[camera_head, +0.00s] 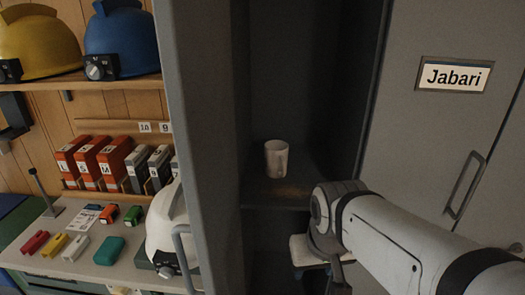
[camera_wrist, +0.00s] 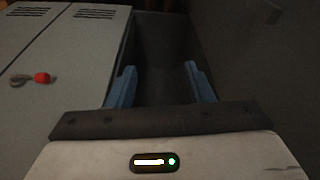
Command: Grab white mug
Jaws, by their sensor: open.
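The white mug (camera_head: 277,158) stands upright on a shelf (camera_head: 262,194) inside the open dark grey locker in the head view. My gripper (camera_wrist: 161,84) is open in the wrist view, with its two blue fingers apart and nothing seen between them. In the head view my arm comes in from the lower right, and its wrist end is below and to the right of the mug, apart from it. The fingers are mostly hidden there. The mug does not show in the wrist view.
A closed locker door labelled Jabari (camera_head: 455,76) with a handle is on the right. The locker's left side panel (camera_head: 205,130) stands beside a bench with a white helmet (camera_head: 168,228) and small coloured items. The wrist view shows pale vented doors with a red item (camera_wrist: 42,77).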

